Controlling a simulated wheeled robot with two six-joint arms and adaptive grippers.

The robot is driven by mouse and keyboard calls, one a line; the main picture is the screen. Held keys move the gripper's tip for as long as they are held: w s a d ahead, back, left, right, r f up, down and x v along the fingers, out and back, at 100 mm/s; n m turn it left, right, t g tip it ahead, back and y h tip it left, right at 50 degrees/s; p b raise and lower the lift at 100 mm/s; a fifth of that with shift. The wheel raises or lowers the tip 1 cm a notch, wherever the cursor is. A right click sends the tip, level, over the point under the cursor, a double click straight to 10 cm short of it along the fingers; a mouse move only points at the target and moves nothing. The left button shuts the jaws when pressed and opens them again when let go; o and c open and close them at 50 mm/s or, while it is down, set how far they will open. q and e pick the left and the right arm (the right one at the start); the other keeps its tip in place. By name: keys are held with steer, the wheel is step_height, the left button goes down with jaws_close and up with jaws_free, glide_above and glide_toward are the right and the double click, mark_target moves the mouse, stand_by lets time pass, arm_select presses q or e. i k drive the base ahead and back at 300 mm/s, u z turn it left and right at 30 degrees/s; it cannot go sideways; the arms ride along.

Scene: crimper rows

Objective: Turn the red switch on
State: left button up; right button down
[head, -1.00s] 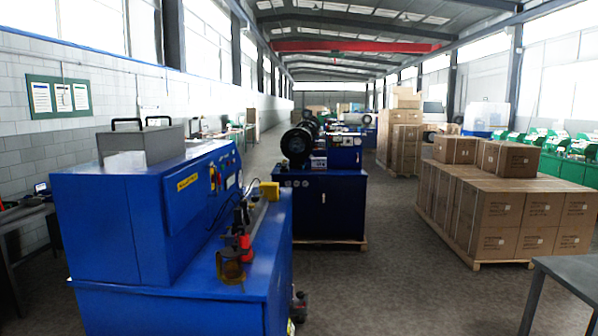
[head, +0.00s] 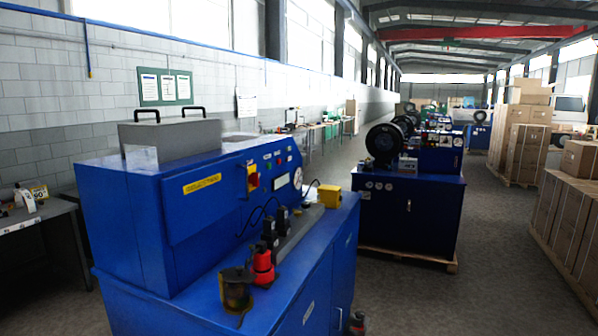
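A red switch on a yellow plate (head: 252,177) sits on the upright front panel of the near blue machine (head: 150,215), left of several small buttons and a round gauge (head: 297,178). The switch is small in the head view and I cannot tell its position. Nothing blocks it from view. Neither of my grippers is in view.
The blue machine's ledge holds a red fitting (head: 263,265), a dark cup-like part (head: 237,288) and a yellow block (head: 329,195). A grey table (head: 40,213) stands at left. A second blue machine (head: 410,210) and boxes (head: 575,205) stand right, with open floor between.

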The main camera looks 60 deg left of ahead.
mark_target(253, 178)
steer(key=u, duration=0.4)
steer(key=i, duration=1.05)
steer(key=u, duration=0.7)
